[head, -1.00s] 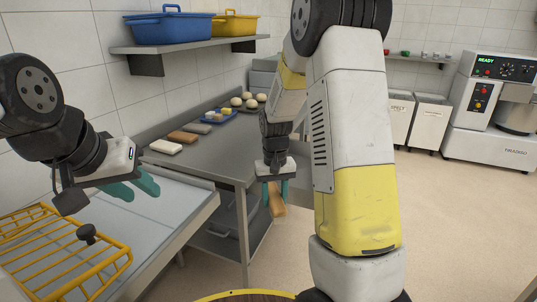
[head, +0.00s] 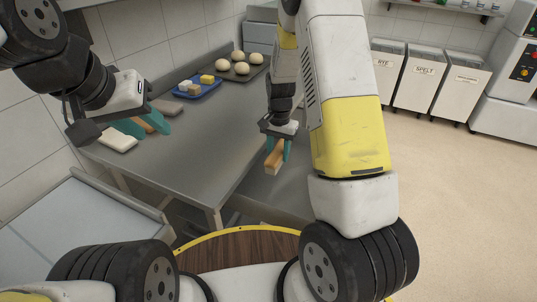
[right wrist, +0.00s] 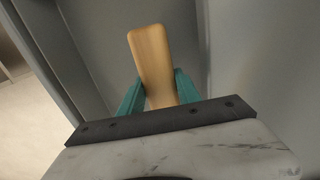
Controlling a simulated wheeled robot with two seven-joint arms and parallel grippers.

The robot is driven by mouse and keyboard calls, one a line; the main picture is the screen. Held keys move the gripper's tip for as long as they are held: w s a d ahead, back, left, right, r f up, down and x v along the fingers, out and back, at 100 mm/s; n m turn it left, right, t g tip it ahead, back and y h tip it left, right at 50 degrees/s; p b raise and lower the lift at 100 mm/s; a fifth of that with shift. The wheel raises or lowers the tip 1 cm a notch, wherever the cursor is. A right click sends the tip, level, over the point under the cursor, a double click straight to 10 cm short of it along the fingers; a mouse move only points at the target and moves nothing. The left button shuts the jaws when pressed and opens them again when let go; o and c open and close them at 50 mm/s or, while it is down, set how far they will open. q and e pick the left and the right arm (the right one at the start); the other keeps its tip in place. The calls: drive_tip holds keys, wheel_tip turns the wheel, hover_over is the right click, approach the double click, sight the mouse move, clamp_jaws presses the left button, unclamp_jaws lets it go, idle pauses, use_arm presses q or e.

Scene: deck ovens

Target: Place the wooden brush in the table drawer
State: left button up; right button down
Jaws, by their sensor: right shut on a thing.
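The wooden brush (head: 273,161) is held in my right gripper (head: 277,152), whose teal fingers are closed on its sides. In the right wrist view the brush (right wrist: 152,60) sticks out beyond the fingers, with grey metal walls around it. In the head view it is above a grey metal surface (head: 277,195) beside the table's right edge, lower than the table top. This looks like the table drawer, but my arm hides part of it. My left gripper (head: 143,126) is open and empty over the table's left side.
The steel table (head: 195,155) carries a white block (head: 117,139), other small blocks, a blue tray (head: 198,91) and a dark tray of dough balls (head: 236,71). White bins (head: 425,80) stand at the back right. The floor on the right is clear.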

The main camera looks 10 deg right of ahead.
drive_tip(key=f, duration=0.6)
drive_tip(key=shift+w+d, duration=0.1)
drive_tip(key=shift+w, duration=0.1)
drive_tip(key=shift+f, duration=1.75)
drive_tip(key=shift+f, duration=0.1)
drive_tip(key=c, duration=0.9)
unclamp_jaws()
drive_tip(key=shift+o, duration=0.2)
